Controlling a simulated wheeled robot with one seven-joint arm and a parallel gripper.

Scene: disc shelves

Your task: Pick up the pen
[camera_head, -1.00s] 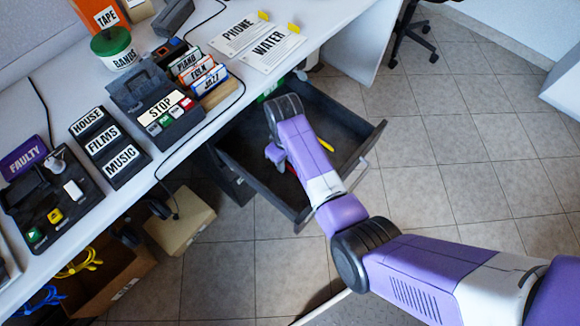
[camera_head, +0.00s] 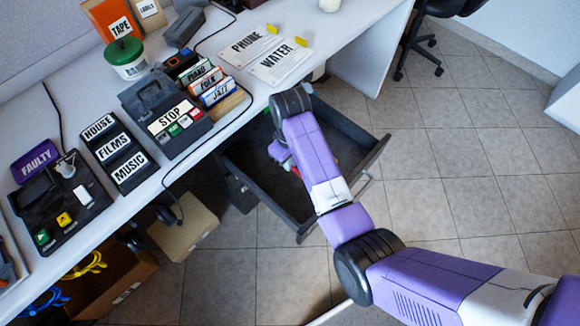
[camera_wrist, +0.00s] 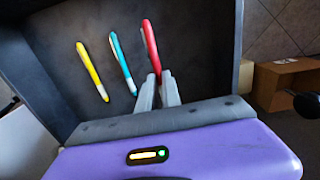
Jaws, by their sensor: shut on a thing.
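A red pen (camera_wrist: 150,44) shows in the wrist view, with its lower end between the two grey fingertips of my gripper (camera_wrist: 159,77). My gripper is shut on it. A teal pen (camera_wrist: 121,60) and a yellow pen (camera_wrist: 90,68) lie apart to its left on the dark drawer floor. In the head view, the open drawer (camera_head: 350,178) sticks out under the desk. My arm reaches over it and hides most of the pens and the fingers. I cannot tell whether the red pen touches the drawer floor.
The drawer walls surround my gripper. The desk edge lies close to my wrist.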

